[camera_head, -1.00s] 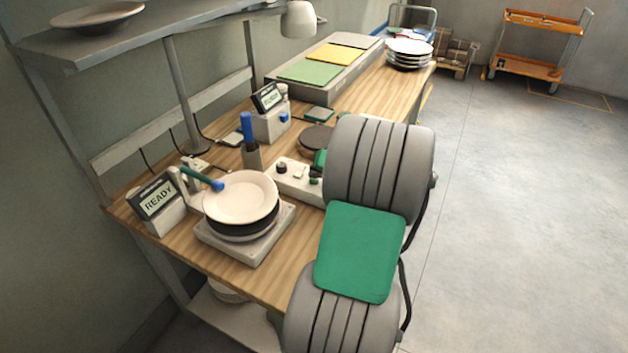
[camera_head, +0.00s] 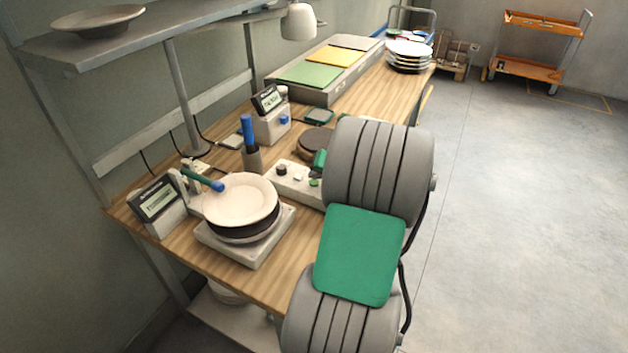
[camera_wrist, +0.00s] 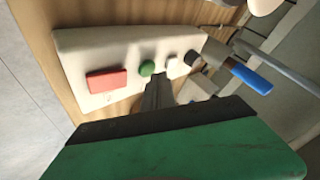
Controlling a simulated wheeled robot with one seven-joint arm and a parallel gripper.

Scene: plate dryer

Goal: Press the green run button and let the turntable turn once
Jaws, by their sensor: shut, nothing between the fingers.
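The green run button (camera_wrist: 147,68) is on a pale control box (camera_wrist: 85,50), between a red button (camera_wrist: 106,80) and a small white switch (camera_wrist: 171,62) in the wrist view. In the head view my arm hides most of the gripper. The turntable (camera_head: 247,254) bears a cream plate (camera_head: 241,198) on a dark round support. A blue-tipped green rod (camera_head: 203,180) reaches over the plate's rim.
A display (camera_head: 155,199) stands left of the turntable and a second display (camera_head: 267,100) behind; their text is too small to read. A blue-handled tool stands in a holder (camera_head: 251,160). Stacked plates (camera_head: 409,56) are at the far end. Bare wood lies in front of the turntable.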

